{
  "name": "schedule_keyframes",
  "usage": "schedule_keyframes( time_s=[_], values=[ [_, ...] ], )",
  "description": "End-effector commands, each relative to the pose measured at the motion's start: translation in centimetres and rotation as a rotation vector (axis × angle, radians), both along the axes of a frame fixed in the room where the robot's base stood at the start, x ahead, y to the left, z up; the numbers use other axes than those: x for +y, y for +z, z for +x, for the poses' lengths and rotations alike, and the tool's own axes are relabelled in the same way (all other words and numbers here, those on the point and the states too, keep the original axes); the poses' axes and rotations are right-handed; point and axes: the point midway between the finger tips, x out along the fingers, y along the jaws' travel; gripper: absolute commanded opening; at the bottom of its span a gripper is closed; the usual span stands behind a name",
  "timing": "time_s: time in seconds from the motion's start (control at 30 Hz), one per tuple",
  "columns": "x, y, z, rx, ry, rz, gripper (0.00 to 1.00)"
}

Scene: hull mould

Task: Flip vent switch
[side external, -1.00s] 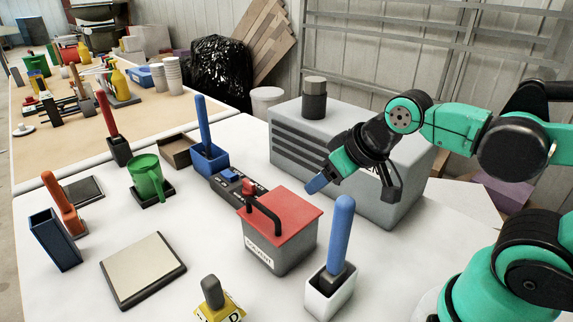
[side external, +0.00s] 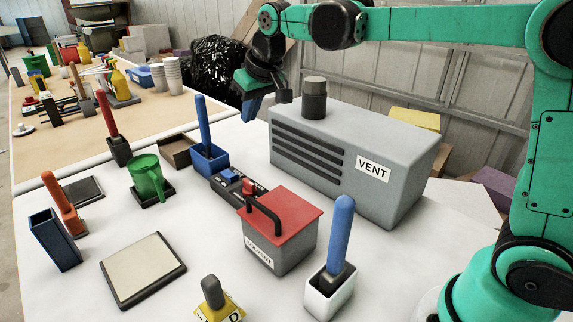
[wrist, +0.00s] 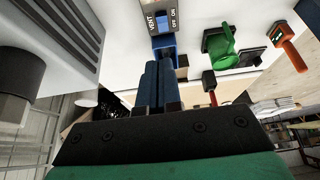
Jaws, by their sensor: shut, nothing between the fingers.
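The switch panel (side external: 238,187) is a dark strip on the white table, between the blue holder and the solvent box. It carries a blue part (side external: 229,174) and a red part (side external: 249,187). In the wrist view the panel (wrist: 148,22) shows at the top with the words VENT, OFF and ON; its switch position is too small to tell. The grey VENT unit (side external: 345,160) stands behind it. My gripper (side external: 252,106) is raised above the back of the table, left of the unit's dark cap. Its blue fingers (wrist: 158,85) are shut and empty, apart from the panel.
The solvent box (side external: 280,235) with red lid and black handle stands in front of the panel. A blue holder (side external: 210,160) with a tall blue handle stands at its left end. A green mug (side external: 147,177) and a white holder (side external: 330,290) are nearby.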

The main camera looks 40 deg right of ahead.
Motion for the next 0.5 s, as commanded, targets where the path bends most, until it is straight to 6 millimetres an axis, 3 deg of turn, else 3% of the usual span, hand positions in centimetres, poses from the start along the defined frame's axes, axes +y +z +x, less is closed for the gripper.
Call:
schedule_keyframes(
  time_s=[0.2, 0.5],
  values=[
    [0.4, -1.2, 3.7, 0.038, 0.000, -0.001, 0.00],
    [0.5, -1.9, 4.9, 0.054, 0.000, -0.002, 0.00]
  ],
)
